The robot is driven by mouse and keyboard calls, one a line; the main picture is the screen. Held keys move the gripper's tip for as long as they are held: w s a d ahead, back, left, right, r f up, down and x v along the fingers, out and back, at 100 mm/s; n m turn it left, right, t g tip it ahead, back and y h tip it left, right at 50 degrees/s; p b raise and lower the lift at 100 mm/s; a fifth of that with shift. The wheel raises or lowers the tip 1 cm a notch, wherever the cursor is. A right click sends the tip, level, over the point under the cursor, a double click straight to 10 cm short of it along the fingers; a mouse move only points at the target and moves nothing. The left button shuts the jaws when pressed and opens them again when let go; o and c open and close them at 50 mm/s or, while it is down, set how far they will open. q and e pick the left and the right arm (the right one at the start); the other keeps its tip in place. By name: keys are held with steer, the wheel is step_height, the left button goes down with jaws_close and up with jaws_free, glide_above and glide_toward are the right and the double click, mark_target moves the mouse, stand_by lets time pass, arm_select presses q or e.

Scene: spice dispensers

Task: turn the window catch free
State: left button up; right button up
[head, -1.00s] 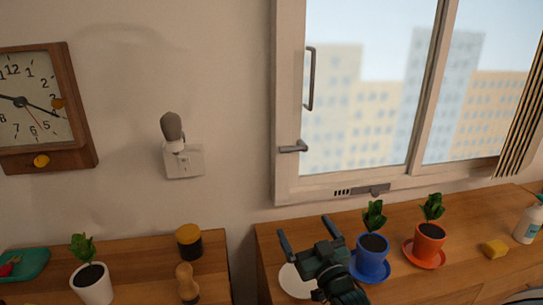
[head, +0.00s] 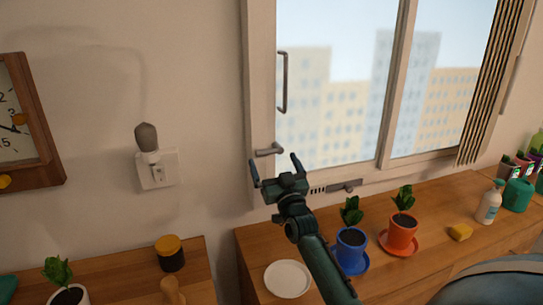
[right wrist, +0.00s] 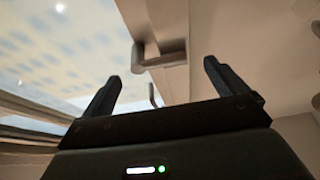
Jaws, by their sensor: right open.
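The window catch (head: 268,150) is a small grey lever on the lower left of the white window frame, lying roughly level. It also shows in the right wrist view (right wrist: 160,58), beyond and between the fingertips. My right gripper (head: 274,168) is open and empty, just below the catch in the head view, with its two fingers pointing up on either side of it. In the right wrist view my right gripper (right wrist: 162,80) shows nothing between its fingers; I see no contact with the catch. The window (head: 335,85) looks closed. My left gripper is not in view.
A tall grey handle (head: 283,82) is above the catch. A grey latch strip (head: 335,187) runs along the sill. Below stand a blue pot (head: 350,250), an orange pot (head: 402,230) and a white plate (head: 287,279).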

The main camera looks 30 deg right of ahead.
mark_target(267, 150)
steer(key=shift+x, duration=1.3)
steer(key=shift+c, duration=0.3)
steer(key=c, duration=1.3)
